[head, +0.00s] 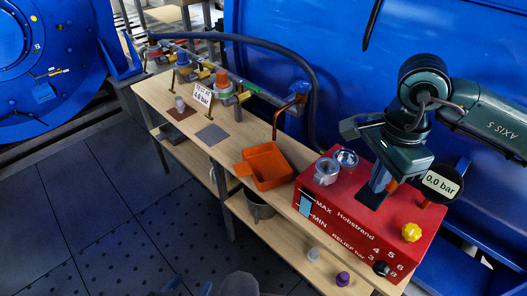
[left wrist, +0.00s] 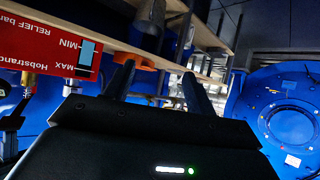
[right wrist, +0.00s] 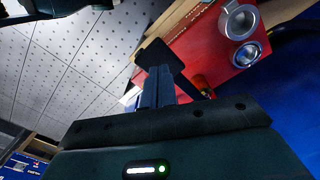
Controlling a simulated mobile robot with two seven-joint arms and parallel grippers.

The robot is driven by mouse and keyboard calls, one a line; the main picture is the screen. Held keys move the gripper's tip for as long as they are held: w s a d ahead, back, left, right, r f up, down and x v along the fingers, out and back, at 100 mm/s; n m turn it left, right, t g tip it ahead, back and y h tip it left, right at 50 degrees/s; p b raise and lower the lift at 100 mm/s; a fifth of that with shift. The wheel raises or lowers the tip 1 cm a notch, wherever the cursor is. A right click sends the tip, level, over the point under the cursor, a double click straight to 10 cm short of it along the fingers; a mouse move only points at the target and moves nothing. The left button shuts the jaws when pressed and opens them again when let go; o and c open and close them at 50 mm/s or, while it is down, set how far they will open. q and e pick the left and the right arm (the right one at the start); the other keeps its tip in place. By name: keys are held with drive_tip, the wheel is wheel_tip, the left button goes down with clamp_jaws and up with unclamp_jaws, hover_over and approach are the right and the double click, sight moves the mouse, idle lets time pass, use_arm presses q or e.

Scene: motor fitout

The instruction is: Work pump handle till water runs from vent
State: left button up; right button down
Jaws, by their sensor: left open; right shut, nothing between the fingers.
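The red pump unit (head: 372,235) stands on the bench's near end. Its gauge (head: 441,184) reads 0.0 bar, and the blue sight-level window (head: 306,205) lies between MAX and MIN. My right gripper (head: 378,185) points down over the pump, shut and empty. A dark flat plate, perhaps the handle's pad, shows at its fingertips in the right wrist view (right wrist: 155,55); I cannot tell if they touch. A bent copper pipe (head: 276,122) points down near the orange tray (head: 266,166); no water is visible. My left gripper (left wrist: 155,72) is open and empty, facing the bench side.
A yellow knob (head: 411,232), two metal cups (head: 327,170) and a black hose (head: 300,60) are near the pump. The floor (head: 110,200) left of the bench is clear.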

drive_tip(key=f+b, duration=0.4)
drive_tip(key=shift+w+d+f, duration=0.1)
drive_tip(key=shift+d+f, duration=0.1)
drive_tip(key=shift+f, duration=0.1)
use_arm(q)
wheel_tip(320, 180, down, 4)
drive_tip(key=d+h+b, duration=0.1)
drive_tip(key=b, duration=0.3)
use_arm(e)
wheel_tip(320, 180, up, 5)
drive_tip(key=p, duration=0.6)
drive_tip(key=shift+a+r, duration=0.1)
drive_tip(key=shift+a, duration=0.05)
use_arm(q)
drive_tip(key=shift+n+t, duration=0.3)
drive_tip(key=shift+n, duration=0.1)
drive_tip(key=r, duration=0.5)
drive_tip(key=shift+w+d+r, duration=0.25)
drive_tip(key=shift+w, duration=0.05)
